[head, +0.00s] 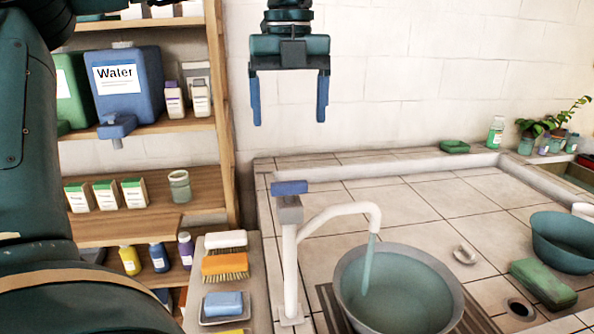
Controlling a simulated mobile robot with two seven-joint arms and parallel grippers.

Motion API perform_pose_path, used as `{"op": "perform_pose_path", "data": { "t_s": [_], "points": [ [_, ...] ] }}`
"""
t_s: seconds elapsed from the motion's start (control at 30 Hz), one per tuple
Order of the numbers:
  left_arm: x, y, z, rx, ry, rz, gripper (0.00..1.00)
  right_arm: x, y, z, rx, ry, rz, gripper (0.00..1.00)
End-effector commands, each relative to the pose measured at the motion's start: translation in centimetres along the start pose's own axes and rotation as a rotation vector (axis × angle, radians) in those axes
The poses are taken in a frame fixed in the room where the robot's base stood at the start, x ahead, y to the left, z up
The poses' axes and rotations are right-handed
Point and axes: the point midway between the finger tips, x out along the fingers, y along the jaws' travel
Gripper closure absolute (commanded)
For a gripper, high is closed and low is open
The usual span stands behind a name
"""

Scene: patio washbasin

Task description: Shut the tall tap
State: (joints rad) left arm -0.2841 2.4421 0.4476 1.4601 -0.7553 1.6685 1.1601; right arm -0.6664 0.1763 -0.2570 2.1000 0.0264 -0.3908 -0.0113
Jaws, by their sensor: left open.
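The tall tap (290,255) is a white upright post with a curved spout reaching right. A blue lever handle (289,188) sits on top of it. A stream of water (369,265) runs from the spout into a round grey basin (347,290), which holds water. My left gripper (289,112) is at the top middle, pointing down with its two blue fingers apart and nothing between them. In the picture it is above the handle and apart from it. My right gripper is out of view.
Wooden shelves (228,120) with a blue water container (128,85) stand at left. Brushes and blue soap (223,304) lie left of the tap. A green sponge (541,283) and teal bowl (566,240) are at right. The tiled counter (430,195) behind the basin is mostly clear.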

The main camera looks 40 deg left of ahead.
Motion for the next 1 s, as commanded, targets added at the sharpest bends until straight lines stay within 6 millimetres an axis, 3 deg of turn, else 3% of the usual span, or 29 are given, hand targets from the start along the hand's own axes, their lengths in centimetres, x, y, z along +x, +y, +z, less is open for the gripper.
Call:
{"op": "perform_pose_path", "data": {
  "t_s": [0.3,0.5,0.7,1.0],
  "points": [
    [6.8,0.0,-0.1,0.003,0.009,-0.001,0.2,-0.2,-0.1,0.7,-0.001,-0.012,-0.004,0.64],
    [10.1,0.0,-0.1,0.004,0.007,-0.003,0.2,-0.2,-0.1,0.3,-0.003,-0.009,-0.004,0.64],
    [11.7,-0.1,-0.1,0.002,0.005,-0.004,0.2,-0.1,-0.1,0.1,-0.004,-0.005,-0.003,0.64],
    [11.9,-0.1,-0.1,0.002,0.005,-0.004,0.2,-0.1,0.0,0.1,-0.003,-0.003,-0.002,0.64]
  ]
}}
